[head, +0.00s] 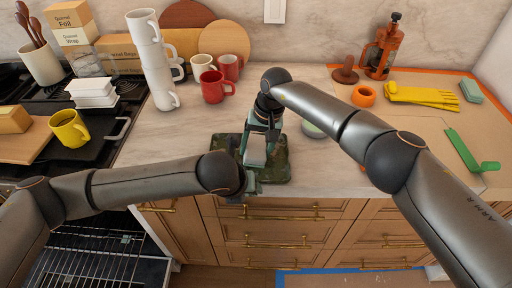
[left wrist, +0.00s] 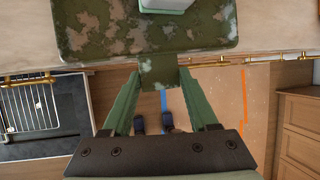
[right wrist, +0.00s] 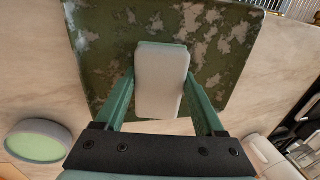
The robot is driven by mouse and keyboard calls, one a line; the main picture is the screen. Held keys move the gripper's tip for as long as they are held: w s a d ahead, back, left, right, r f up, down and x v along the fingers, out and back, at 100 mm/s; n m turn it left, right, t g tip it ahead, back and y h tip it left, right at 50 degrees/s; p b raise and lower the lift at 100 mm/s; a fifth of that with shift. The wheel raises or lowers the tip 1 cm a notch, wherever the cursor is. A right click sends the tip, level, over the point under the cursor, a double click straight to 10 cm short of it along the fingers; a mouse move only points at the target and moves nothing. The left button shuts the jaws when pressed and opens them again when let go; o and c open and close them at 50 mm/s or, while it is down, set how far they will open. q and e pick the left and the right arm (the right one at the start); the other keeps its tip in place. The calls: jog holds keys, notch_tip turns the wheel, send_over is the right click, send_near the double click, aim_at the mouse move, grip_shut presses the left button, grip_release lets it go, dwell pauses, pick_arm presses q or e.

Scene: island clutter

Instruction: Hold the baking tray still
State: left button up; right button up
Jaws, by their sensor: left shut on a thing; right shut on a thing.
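The baking tray (head: 278,168) is dark green with pale brownish patches and lies flat at the front edge of the island counter. My left gripper (head: 247,186) is shut on the small tab at the tray's front edge; the tab shows between its fingers in the left wrist view (left wrist: 158,72). My right gripper (head: 258,143) is over the tray and shut on a pale grey-white block (right wrist: 161,80), which looks like a scrubber. The block is on or just above the tray's surface; I cannot tell if they touch. My right gripper hides part of the tray.
A shallow bowl with a green inside (right wrist: 38,142) is close to the tray. Red mugs (head: 216,87) and stacked white mugs (head: 156,60) stand behind at left. An orange ring (head: 363,96) and green tool (head: 470,155) lie at right. An open oven rack (head: 90,255) is at lower left.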

jog(key=shift+f, duration=0.1)
jog(key=shift+s+a, duration=0.15)
jog(key=shift+a, duration=1.7)
jog(key=shift+r, duration=0.25)
jog(key=a+v, duration=0.1)
jog(key=v, duration=0.5)
jog(key=shift+r, duration=0.5)
